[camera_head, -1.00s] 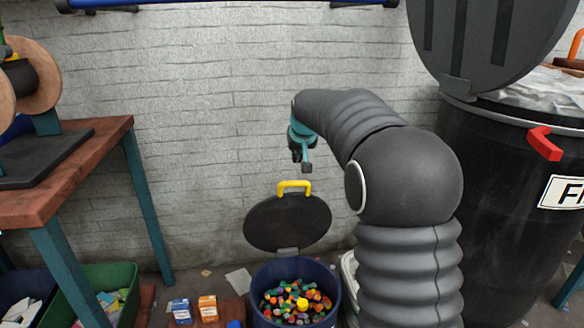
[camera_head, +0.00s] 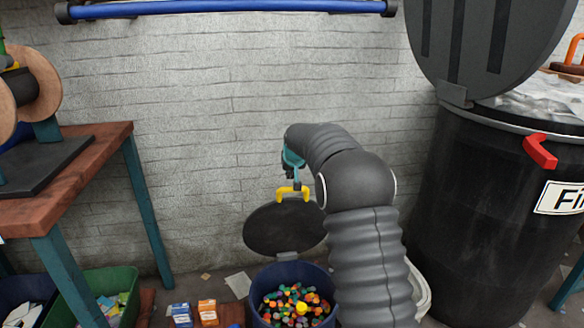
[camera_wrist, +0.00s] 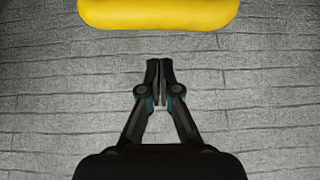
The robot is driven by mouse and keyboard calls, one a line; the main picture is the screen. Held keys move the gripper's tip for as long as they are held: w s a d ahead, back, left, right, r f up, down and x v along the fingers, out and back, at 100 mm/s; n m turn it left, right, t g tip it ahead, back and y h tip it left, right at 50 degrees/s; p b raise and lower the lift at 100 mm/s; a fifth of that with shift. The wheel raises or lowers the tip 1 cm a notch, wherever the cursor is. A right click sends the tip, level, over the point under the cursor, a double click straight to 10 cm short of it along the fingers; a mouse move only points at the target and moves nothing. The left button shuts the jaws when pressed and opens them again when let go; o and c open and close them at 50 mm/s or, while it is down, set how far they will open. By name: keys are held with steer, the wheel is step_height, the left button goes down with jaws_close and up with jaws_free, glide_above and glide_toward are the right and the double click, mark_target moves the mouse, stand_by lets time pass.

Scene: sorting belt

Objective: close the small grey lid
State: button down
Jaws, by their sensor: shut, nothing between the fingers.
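The small dark grey lid (camera_head: 284,230) stands open, tilted back on its hinge behind a round blue bin (camera_head: 255,292). Its yellow handle (camera_head: 292,192) sits at the lid's top edge. My gripper (camera_head: 291,182) is at the handle in the head view, overlapping it; contact cannot be told there. In the wrist view my gripper (camera_wrist: 160,64) is shut and empty, with the yellow handle (camera_wrist: 160,12) ahead of the fingertips and a visible gap between them. Part of the bin's right side is hidden behind my arm.
The blue bin holds many coloured pieces. A large black bin (camera_head: 460,190) with its big grey lid (camera_head: 485,50) raised stands at right. A wooden bench (camera_head: 85,165) and a green crate (camera_head: 125,283) are at left. A brick wall lies behind.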

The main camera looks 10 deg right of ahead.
steer(key=shift+s+f, duration=0.2)
steer(key=shift+s, duration=0.8)
steer(key=shift+s+f, duration=0.2)
steer(key=shift+s, duration=0.75)
